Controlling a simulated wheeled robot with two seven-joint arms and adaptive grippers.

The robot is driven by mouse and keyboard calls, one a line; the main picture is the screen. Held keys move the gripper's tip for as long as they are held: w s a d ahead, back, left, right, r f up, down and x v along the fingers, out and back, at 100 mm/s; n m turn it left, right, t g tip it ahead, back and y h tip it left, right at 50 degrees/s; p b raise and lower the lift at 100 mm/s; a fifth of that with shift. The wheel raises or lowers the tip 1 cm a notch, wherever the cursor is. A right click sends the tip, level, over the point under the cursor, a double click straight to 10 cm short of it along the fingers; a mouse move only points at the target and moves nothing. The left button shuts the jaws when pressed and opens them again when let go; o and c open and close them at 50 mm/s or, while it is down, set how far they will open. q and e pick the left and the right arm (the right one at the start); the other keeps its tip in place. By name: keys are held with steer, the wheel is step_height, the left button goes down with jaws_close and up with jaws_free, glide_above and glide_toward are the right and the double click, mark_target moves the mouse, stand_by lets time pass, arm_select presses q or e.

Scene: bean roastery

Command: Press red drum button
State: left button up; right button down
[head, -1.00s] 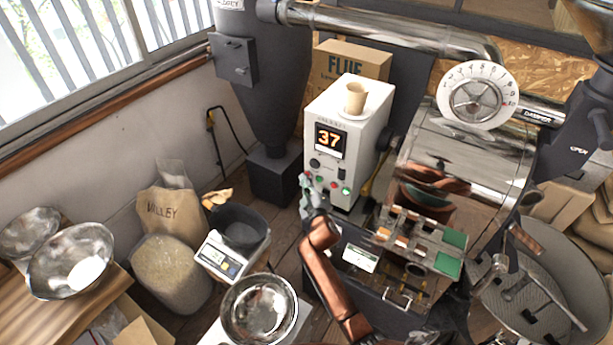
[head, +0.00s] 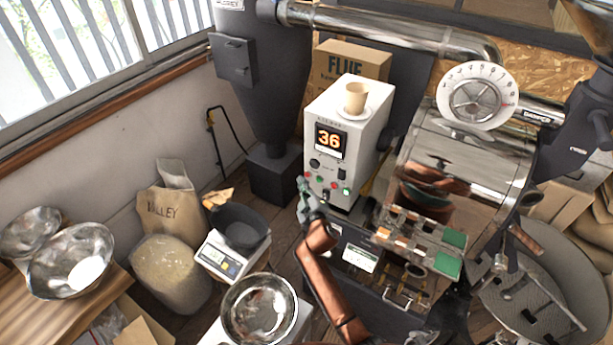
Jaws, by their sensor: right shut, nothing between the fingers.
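The white control box (head: 336,135) stands upright in the middle, with an orange display (head: 328,141) reading 36. Its front panel has a black knob and a row of small buttons, including a red one (head: 333,185) and a green one (head: 346,191). My right gripper (head: 303,183) is shut and empty, at the lower left edge of the panel. It covers part of the panel's left side. I cannot tell whether its tips touch the box. My left gripper is not in view.
A paper cup (head: 355,97) stands on the box. The steel roaster drum (head: 470,160) is to the right, with a sample rack (head: 420,240) before it. A scale (head: 222,256) with a dark bowl and a steel bowl (head: 259,310) lie left of my arm.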

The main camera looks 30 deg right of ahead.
steer(key=shift+s+a, duration=0.4)
steer(key=shift+a, duration=0.3)
steer(key=shift+s+a, duration=0.45)
steer(key=shift+a, duration=0.3)
steer(key=shift+s+a, duration=0.4)
steer(key=shift+a, duration=0.3)
